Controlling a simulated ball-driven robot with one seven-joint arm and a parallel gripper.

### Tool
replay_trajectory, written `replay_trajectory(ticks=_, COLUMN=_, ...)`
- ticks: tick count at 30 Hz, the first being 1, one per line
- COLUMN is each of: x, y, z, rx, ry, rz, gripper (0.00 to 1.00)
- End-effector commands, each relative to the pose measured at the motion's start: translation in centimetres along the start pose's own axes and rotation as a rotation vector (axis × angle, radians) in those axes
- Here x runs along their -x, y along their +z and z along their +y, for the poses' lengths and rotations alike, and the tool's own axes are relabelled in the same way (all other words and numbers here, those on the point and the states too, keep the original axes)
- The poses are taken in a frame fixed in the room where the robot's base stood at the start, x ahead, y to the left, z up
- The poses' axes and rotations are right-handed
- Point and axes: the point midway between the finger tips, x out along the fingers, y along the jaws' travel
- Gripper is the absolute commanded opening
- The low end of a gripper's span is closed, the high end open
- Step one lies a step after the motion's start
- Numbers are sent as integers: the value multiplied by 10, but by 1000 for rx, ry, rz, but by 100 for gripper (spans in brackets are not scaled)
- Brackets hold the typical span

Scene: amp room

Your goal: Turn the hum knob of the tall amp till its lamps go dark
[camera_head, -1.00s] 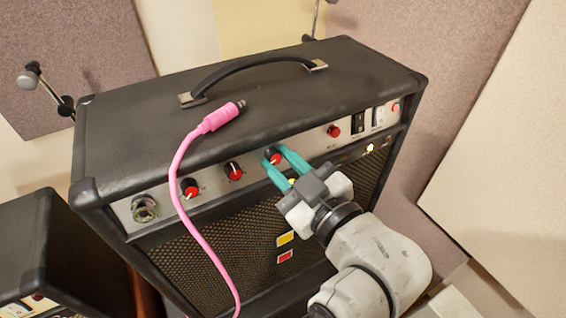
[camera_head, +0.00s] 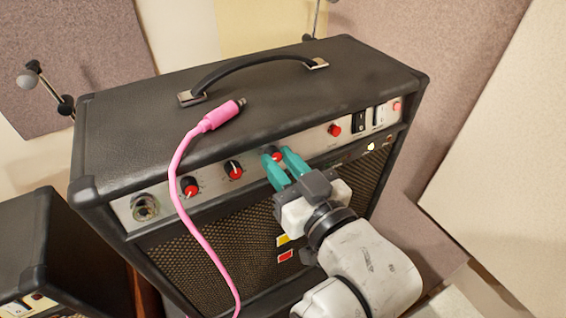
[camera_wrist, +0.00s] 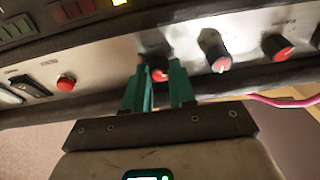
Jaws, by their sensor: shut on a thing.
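The tall amp (camera_head: 240,108) is a black cabinet with a silver control strip along its upper front. My gripper (camera_head: 279,164), with teal fingers, is shut on the hum knob (camera_head: 271,151), the third red-capped knob from the left. In the wrist view, which is turned over, the knob (camera_wrist: 158,74) sits between the two fingertips. A small lamp (camera_head: 371,147) glows pale on the dark band below the strip, right of my gripper. A yellow lit lamp (camera_wrist: 120,2) shows at the top of the wrist view. The arm may hide other lamps.
Two more red-capped knobs (camera_head: 190,187) (camera_head: 233,170) are left of my gripper. A red button (camera_head: 334,130) and switches (camera_head: 359,122) are to its right. A pink cable (camera_head: 190,217) hangs down the front. Another amp (camera_head: 28,240) stands lower left.

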Motion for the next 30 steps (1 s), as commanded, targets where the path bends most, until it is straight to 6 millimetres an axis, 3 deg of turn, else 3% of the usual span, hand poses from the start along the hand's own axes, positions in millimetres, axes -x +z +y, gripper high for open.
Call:
replay_trajectory(ticks=11, x=0, y=0, z=0, rx=-25, ry=5, rz=2, gripper=0)
replay_trajectory(ticks=12, x=0, y=0, z=0, rx=-24, ry=5, rz=2, gripper=26)
replay_trajectory(ticks=19, x=0, y=0, z=0, rx=-24, ry=5, rz=2, gripper=48)
replay_trajectory(ticks=30, x=6, y=1, z=0, rx=-23, ry=6, rz=2, gripper=50)
